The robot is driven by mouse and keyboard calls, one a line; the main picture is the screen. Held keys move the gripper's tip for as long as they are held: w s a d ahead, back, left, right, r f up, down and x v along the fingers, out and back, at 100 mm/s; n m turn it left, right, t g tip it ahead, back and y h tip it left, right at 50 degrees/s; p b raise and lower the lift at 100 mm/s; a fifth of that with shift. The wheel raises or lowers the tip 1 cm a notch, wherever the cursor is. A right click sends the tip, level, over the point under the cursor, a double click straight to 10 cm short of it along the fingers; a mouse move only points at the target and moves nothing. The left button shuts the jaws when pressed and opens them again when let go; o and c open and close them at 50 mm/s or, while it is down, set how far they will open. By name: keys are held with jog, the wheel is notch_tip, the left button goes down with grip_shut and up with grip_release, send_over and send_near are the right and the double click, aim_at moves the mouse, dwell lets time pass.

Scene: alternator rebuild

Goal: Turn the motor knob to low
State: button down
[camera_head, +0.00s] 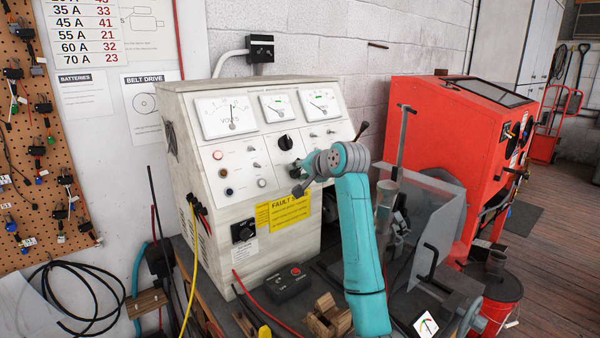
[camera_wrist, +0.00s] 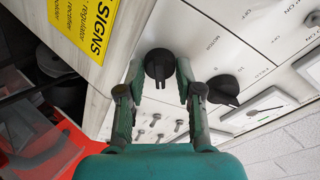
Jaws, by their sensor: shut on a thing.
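The motor knob (camera_wrist: 158,63), black and round with a raised grip bar, sits on the pale control panel in the wrist view. My gripper (camera_wrist: 159,72) has one finger on each side of it and is shut on it. A label that looks like MOTOR is printed on the panel nearby. In the head view my gripper (camera_head: 299,178) is at the panel's lower right and hides this knob. The knob's pointer setting cannot be read.
A second black knob (camera_wrist: 222,89) is close on the right in the wrist view; it also shows in the head view (camera_head: 286,142). Toggle switches (camera_wrist: 157,120) lie near my fingers. A yellow sign (camera_head: 283,211) is below. A red cabinet (camera_head: 430,130) stands right.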

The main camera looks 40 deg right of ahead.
dwell(0.3)
jog(key=c, duration=0.8)
grip_release()
jog(key=v, duration=1.2)
jog(key=shift+s, duration=0.1)
